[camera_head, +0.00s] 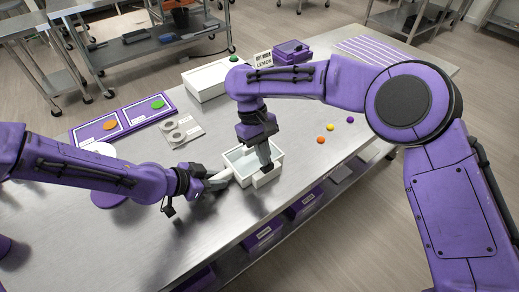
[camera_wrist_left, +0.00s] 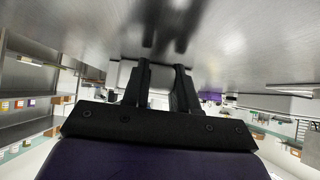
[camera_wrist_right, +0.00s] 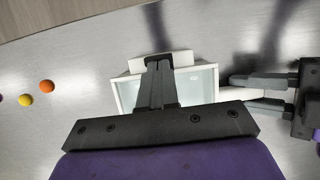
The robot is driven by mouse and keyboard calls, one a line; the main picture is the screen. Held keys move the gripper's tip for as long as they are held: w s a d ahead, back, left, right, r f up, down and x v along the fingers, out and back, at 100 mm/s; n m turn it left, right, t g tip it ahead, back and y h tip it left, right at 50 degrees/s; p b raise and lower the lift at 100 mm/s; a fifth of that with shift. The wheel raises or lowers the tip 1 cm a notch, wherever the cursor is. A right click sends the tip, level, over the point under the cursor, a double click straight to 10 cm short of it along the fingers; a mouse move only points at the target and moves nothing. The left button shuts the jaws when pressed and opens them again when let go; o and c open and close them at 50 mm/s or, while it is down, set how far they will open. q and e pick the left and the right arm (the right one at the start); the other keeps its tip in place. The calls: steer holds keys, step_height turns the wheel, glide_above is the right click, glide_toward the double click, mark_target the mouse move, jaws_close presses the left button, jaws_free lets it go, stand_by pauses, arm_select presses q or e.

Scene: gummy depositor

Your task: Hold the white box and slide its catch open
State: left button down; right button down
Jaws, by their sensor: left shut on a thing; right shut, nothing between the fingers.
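The white box (camera_head: 239,158) stands open-topped on the steel table, its inside pale green and empty. My left gripper (camera_head: 224,179) is shut on a white part at the box's left side; the right wrist view shows these fingers (camera_wrist_right: 250,91) beside the box (camera_wrist_right: 211,82). My right gripper (camera_head: 266,166) is shut and empty, pointing down over the box's near side. In the right wrist view its fingertips (camera_wrist_right: 159,63) reach a white block (camera_wrist_right: 180,58) on the outer wall, which may be the catch. The fingers partly hide it, and contact is unclear.
Orange (camera_head: 320,139), yellow (camera_head: 330,127) and purple (camera_head: 350,120) balls lie right of the box. Labels or rolls (camera_head: 181,131), purple-edged trays (camera_head: 101,124) and a larger white box (camera_head: 208,82) stand behind. The table's front edge is close to the box.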

arm_select(q)
steer(key=shift+w+a, duration=0.1)
arm_select(e)
steer(key=v, duration=1)
steer(key=shift+w, duration=0.1)
arm_select(q)
steer(key=c, duration=0.8)
jaws_free()
